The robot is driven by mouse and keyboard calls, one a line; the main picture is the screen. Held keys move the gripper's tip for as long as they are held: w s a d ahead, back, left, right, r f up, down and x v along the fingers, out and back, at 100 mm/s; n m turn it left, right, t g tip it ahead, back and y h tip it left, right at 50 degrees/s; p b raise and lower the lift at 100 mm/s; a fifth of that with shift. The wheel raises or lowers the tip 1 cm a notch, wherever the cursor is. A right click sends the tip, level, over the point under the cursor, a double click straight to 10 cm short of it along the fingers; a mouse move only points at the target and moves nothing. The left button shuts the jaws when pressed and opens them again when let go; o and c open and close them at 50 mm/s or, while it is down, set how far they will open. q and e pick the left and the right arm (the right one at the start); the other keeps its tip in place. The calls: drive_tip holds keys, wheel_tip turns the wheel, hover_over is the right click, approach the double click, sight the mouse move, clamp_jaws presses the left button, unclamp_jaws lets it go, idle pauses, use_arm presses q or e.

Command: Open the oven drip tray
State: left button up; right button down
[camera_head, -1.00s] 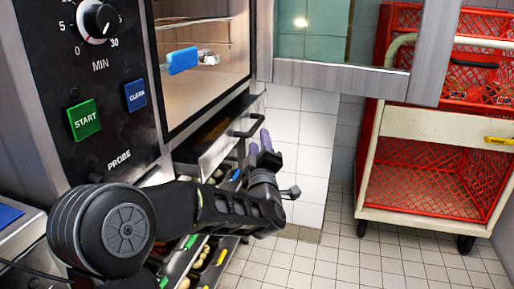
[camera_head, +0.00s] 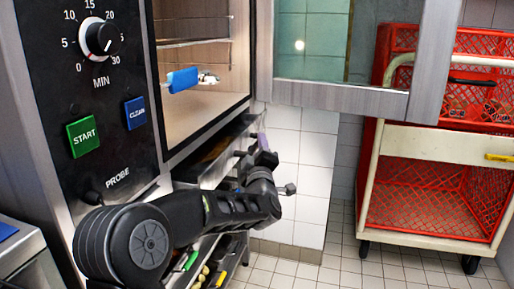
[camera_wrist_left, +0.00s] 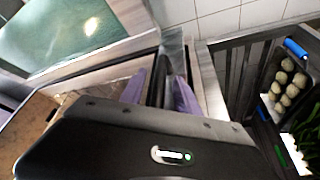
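The oven drip tray (camera_head: 206,171) is a metal drawer below the oven chamber, with a dark handle on its front. My left gripper (camera_head: 262,148) is at the front of the tray and hides most of the handle in the head view. In the left wrist view, the dark handle (camera_wrist_left: 159,82) lies between the two purple fingers of my left gripper (camera_wrist_left: 160,92). It is not clear whether the fingers press on it. The tray's contents and inner depth are mostly hidden by my left arm. My right gripper does not show.
The oven's glass door (camera_head: 340,98) stands open above and to the right. A red crate cart (camera_head: 425,190) on wheels stands at the right. Shelves with food trays (camera_wrist_left: 290,85) are below the drip tray. The tiled floor in front is clear.

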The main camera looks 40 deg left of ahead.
use_arm(q)
drive_tip(key=shift+w+a, duration=0.2)
drive_tip(key=shift+w, duration=0.05)
drive_tip(key=shift+r, duration=0.1)
clamp_jaws()
idle(1.2)
